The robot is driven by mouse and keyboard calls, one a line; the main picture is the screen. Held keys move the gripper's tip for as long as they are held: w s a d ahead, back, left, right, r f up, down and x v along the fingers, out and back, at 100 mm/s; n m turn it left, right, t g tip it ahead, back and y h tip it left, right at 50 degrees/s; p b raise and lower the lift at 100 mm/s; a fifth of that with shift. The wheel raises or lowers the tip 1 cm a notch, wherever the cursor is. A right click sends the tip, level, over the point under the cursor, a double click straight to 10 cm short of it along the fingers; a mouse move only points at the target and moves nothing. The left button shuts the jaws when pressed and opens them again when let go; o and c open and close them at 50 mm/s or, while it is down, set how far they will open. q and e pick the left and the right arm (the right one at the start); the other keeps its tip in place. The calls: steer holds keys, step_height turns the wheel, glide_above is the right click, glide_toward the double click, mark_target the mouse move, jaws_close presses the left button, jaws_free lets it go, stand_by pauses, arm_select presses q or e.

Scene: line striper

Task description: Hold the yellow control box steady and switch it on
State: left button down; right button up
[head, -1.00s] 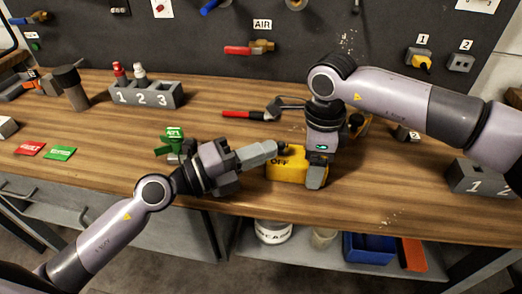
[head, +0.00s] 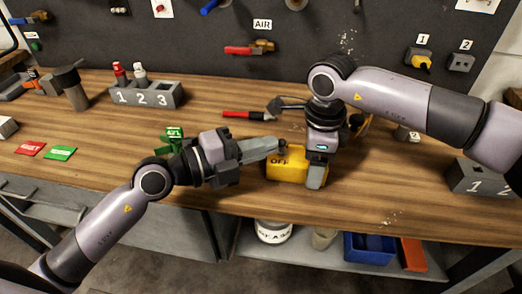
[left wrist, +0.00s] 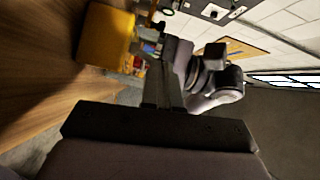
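The yellow control box (head: 287,172) stands near the bench's front edge, with "OFF" lettered on it and a dark knob (head: 283,147) at its top. My right gripper (head: 316,172) comes down from above at the box's right end. One finger lies against the front there; the other is hidden. My left gripper (head: 277,147) reaches in from the left with its fingers together, tips at the knob; whether they touch it is unclear. In the left wrist view the box (left wrist: 105,35) is at the upper left, beyond the closed fingers (left wrist: 163,85).
A grey block numbered 1 2 3 (head: 145,96) stands at the back left. A green object (head: 170,142) is behind my left gripper. A red-handled tool (head: 243,115) lies behind the box. Red (head: 30,149) and green (head: 61,153) cards lie left.

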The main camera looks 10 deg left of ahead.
arm_select(q)
steer(key=w+n+g+y, duration=0.1)
steer(key=n, duration=0.1)
steer(key=w+r+n+g, duration=0.1)
steer(key=shift+n+g+y, duration=0.3)
steer(key=shift+n+y, duration=0.1)
steer(key=shift+r, duration=0.8)
steer(key=w+r+v, duration=0.1)
steer(key=v, duration=1.3)
